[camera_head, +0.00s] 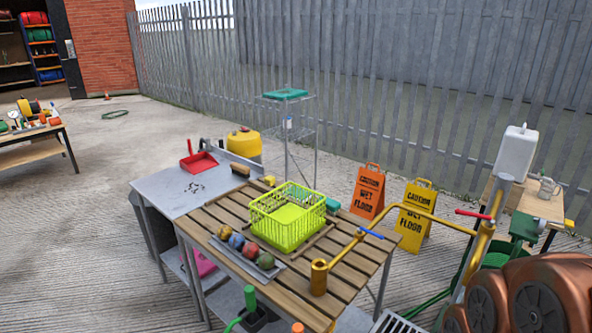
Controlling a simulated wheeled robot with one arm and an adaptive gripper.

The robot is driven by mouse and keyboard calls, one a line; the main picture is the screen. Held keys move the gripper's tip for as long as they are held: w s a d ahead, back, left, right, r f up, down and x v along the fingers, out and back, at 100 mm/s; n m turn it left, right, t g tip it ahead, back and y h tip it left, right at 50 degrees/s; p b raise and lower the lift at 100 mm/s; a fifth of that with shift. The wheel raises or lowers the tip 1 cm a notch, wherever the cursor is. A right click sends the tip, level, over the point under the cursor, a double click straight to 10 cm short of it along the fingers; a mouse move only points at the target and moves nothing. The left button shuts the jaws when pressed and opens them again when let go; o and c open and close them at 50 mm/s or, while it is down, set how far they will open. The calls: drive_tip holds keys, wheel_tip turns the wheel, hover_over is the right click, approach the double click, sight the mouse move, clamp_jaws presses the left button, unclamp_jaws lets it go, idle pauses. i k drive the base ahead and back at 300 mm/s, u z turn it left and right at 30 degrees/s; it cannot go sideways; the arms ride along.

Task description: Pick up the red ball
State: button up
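The red ball (251,250) rests in a shallow grey tray (228,258) on the slatted wooden table. It is in a row with other small balls: a blue ball (236,241) beside it to the left, an orange-brown ball (225,232) at the far left end, and a dull greenish ball (265,262) at the near right end. The balls are small in the picture, so their exact shades are hard to tell. My gripper is not in view.
A yellow-green basket (288,223) stands just behind the tray on the wooden table (300,280). A yellow pipe with a blue handle (369,233) reaches over the table's right side. Wet-floor signs (369,192) stand behind. Concrete ground at left (80,250) is clear.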

sight(250, 250)
drive_tip(key=u, duration=0.45)
drive_tip(key=k, duration=0.55)
drive_tip(key=u, duration=1.6)
drive_tip(key=i, duration=1.7)
drive_tip(key=z, duration=0.8)
